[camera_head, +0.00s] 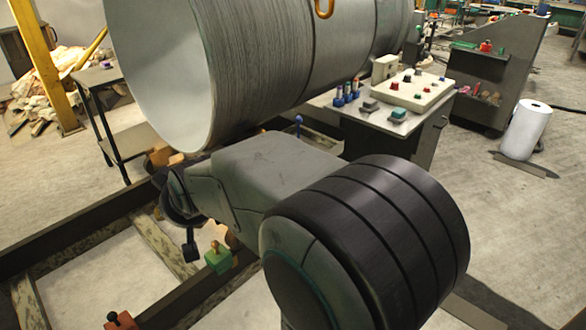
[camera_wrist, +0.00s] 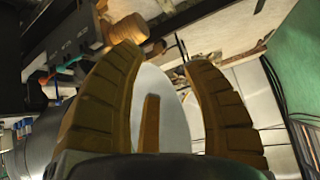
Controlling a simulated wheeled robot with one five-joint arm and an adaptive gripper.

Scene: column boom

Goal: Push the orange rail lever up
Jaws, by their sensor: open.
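A small orange-red knob (camera_head: 121,320) with a dark base shows at the bottom left of the head view, cut by the frame edge. I cannot tell surely that it is the orange rail lever. My gripper (camera_wrist: 165,57) is open in the wrist view, with a ribbed tan finger on each side. A narrow tan-orange upright piece (camera_wrist: 150,123) shows between the fingers, in front of a pale round surface. I cannot tell whether it is a lever or touches a finger. In the head view, my arm largely hides the gripper, below the large grey drum.
The grey drum (camera_head: 255,55) hangs over my arm. Dark rails (camera_head: 75,232) cross the floor. A green block (camera_head: 218,260), a black lever (camera_head: 190,246) and a blue-knobbed lever (camera_head: 298,120) show near them. A control desk (camera_head: 405,125) stands right of the drum.

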